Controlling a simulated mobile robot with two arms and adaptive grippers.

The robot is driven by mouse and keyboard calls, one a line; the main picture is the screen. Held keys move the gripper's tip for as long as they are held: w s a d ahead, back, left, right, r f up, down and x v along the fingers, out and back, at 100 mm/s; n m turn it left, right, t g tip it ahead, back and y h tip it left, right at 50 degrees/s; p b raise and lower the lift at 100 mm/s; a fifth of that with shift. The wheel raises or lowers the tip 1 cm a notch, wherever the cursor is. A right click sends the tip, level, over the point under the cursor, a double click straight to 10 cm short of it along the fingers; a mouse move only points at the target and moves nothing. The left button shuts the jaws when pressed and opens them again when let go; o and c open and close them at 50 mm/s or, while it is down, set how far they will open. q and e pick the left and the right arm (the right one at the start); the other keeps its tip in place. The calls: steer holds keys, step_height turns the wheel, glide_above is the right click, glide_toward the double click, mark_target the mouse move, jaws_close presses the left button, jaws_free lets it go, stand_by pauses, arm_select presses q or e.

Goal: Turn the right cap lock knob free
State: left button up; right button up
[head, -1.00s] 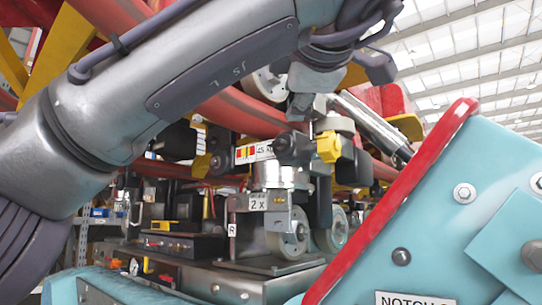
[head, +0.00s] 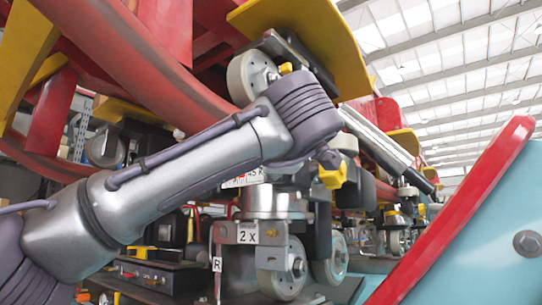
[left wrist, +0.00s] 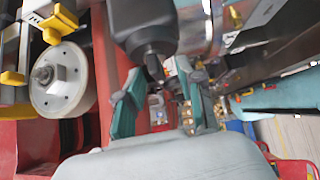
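A yellow knob-like part (head: 332,176) sits on the dark fitting at the right side of the wheel assembly in the head view. I cannot tell for sure whether it is the right cap lock knob. My left arm reaches across the front of the assembly, and its wrist hides much of the fitting. In the left wrist view my left gripper (left wrist: 162,105) has its two teal fingers apart. A dark cylindrical part (left wrist: 147,30) is above the fingers, and small metal parts lie beyond the gap. No held thing is visible. My right gripper is not in view.
A teal panel with a red edge (head: 460,205) is at right. A pale wheel (left wrist: 62,80) is left in the wrist view.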

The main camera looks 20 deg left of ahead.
arm_select(q)
steer(key=shift+x, duration=0.75)
steer(key=shift+d+r, duration=0.1)
jaws_close()
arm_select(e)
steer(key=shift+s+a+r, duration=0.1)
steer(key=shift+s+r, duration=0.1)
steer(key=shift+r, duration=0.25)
